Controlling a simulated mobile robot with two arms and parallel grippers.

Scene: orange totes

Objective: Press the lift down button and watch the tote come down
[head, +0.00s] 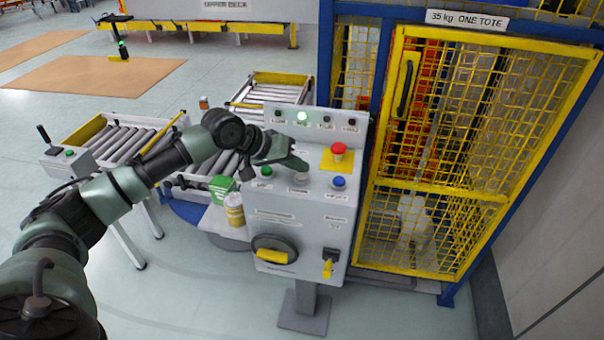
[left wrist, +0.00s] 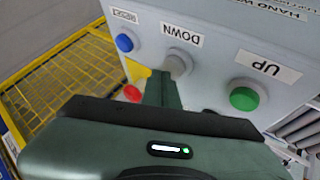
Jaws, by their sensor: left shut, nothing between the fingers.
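The grey DOWN button (head: 299,178) is on the sloping top of the grey control panel (head: 305,222), between the green UP button (head: 266,171) and the blue RESET button (head: 339,182). In the left wrist view the DOWN button (left wrist: 179,65) shows beside my fingertip. My left gripper (head: 298,163) is shut and empty, reaching over the panel from the left. Its tip (left wrist: 160,80) is very close to the DOWN button; I cannot tell whether they touch. Orange-red shapes (head: 426,90) show behind the yellow mesh; I cannot make out a tote clearly. My right gripper is out of view.
A red emergency stop (head: 338,149) stands behind the buttons. The yellow mesh cage (head: 480,110) closes off the right side. Roller conveyors (head: 105,143) stand at left, with open floor around.

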